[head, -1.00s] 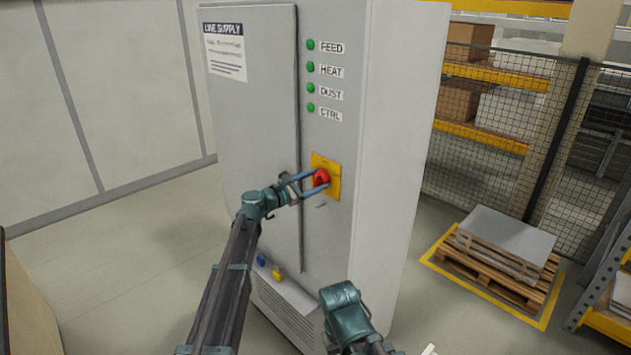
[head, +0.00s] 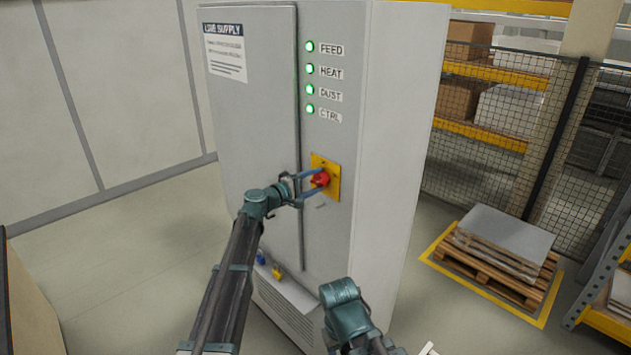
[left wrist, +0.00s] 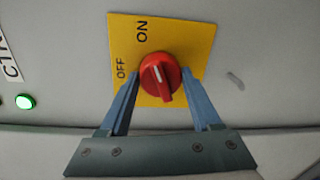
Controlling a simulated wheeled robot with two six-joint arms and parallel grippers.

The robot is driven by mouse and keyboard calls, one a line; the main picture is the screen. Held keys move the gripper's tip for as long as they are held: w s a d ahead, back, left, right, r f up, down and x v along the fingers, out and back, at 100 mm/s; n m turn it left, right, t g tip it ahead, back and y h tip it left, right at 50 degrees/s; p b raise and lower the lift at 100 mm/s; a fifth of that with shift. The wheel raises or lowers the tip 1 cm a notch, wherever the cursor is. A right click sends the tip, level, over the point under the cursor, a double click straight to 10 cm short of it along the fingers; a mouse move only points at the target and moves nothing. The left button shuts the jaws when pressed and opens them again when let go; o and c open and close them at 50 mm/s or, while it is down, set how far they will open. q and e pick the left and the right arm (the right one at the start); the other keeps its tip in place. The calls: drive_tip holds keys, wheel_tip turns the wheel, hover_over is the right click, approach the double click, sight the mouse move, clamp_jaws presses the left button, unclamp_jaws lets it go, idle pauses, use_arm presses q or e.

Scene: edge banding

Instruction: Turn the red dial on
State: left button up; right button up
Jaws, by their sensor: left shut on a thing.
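The red dial (head: 321,179) sits on a yellow plate (head: 333,186) on the front of a grey cabinet. In the left wrist view the dial (left wrist: 160,75) shows a white mark pointing up, roughly toward the word ON; OFF is printed to its left. My left gripper (head: 312,182) has its blue fingers on either side of the dial and is shut on it; the fingers also show in the left wrist view (left wrist: 158,92). Four green lamps, including the top one (head: 310,47), glow beside FEED, HEAT, DUST and CTRL. Part of my right arm shows; its gripper does not.
The cabinet door (head: 250,120) is shut, left of the dial. A padlock-like yellow item (head: 277,273) is low on the cabinet. A mesh fence (head: 490,130) and a pallet with grey sheets (head: 503,245) stand to the right.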

use_arm(q)
drive_tip(key=shift+s+m+y, duration=0.15)
drive_tip(key=shift+m+y, duration=0.15)
drive_tip(key=shift+m, duration=1.8)
drive_tip(key=o, duration=1.4)
drive_tip(key=v, duration=0.7)
drive_tip(key=p+v, duration=0.1)
drive_tip(key=v, duration=0.5)
drive_tip(key=shift+s+a+f, duration=0.15)
drive_tip(key=shift+s+a, duration=0.1)
drive_tip(key=shift+s, duration=0.05)
